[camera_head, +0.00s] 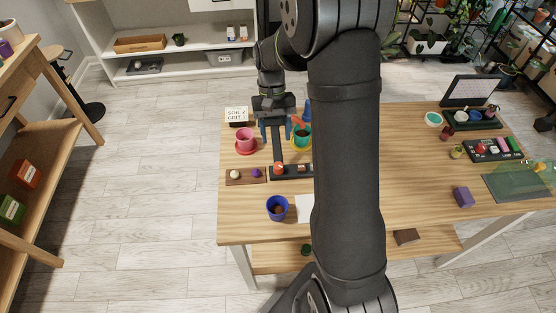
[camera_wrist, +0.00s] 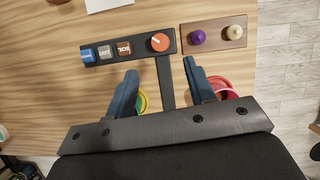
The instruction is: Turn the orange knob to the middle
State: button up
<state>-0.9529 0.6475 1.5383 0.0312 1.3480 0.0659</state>
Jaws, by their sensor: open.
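The orange knob (camera_wrist: 160,42) sits at one end of a dark control panel (camera_wrist: 134,47). Its pale pointer mark slants toward the upper left in the wrist view. In the head view the knob (camera_head: 279,168) is at the left end of the panel. My gripper (camera_wrist: 161,67) is open and empty, its two blue fingers spread below the knob in the wrist view and apart from it. In the head view my gripper (camera_head: 276,131) is behind the panel. A dark bar (camera_wrist: 165,80) runs between the fingers toward the panel. My arm hides the panel's right part in the head view.
A brown board (camera_wrist: 215,34) with a purple and a cream knob is beside the panel. A pink pot (camera_head: 245,139) and a green-yellow pot (camera_head: 302,142) stand near my fingers. A blue pot (camera_head: 277,208) stands in front. Bare wood lies at the table's front left.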

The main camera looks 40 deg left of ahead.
aim_at(278, 165)
jog(key=x, duration=0.9)
jog(key=shift+f, duration=0.2)
jog(key=c, duration=1)
jog(key=shift+o, duration=0.2)
jog(key=m+y, duration=0.1)
jog(key=m, duration=0.1)
jog(key=m+g, duration=0.1)
jog(key=m, duration=0.2)
jog(key=shift+w+d+y, duration=0.1)
jog(key=shift+d+y, duration=0.05)
jog(key=shift+y, duration=0.25)
jog(key=shift+d+m+y, duration=0.1)
jog(key=shift+m+y, duration=0.8)
jog(key=shift+m, duration=1.5)
